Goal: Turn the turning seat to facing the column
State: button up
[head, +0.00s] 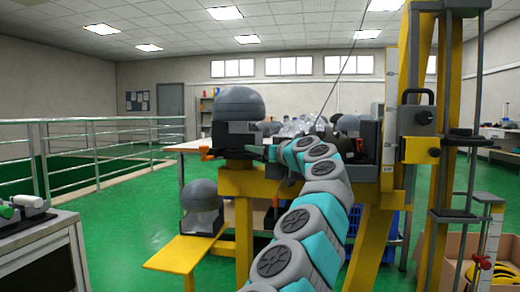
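The yellow column (420,130) of the drop tower stands at the right, with a grey box and black handle on it. On the yellow frame left of it sits a black block (236,138) with a grey dome (238,104) on top; it may be the turning seat, but I cannot tell for sure. A small orange part (207,154) sticks out at its left. My arm reaches up from the bottom to the frame. My gripper (265,153) is at its far end, beside the block's right side; its fingers are too small and hidden to read, and contact is unclear.
Another grey dome (202,193) sits on a low yellow shelf (187,252). Clear, glassy pieces (308,127) lie behind my arm. A blue crate (372,243) stands under the frame. A cardboard box (468,250) is at right, a metal railing (100,155) at left. Green floor is free at left.

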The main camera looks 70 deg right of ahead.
jog(key=shift+a, duration=0.1)
jog(key=shift+b+v, duration=0.35)
jog(key=shift+v, duration=3.5)
jog(key=shift+s, duration=0.1)
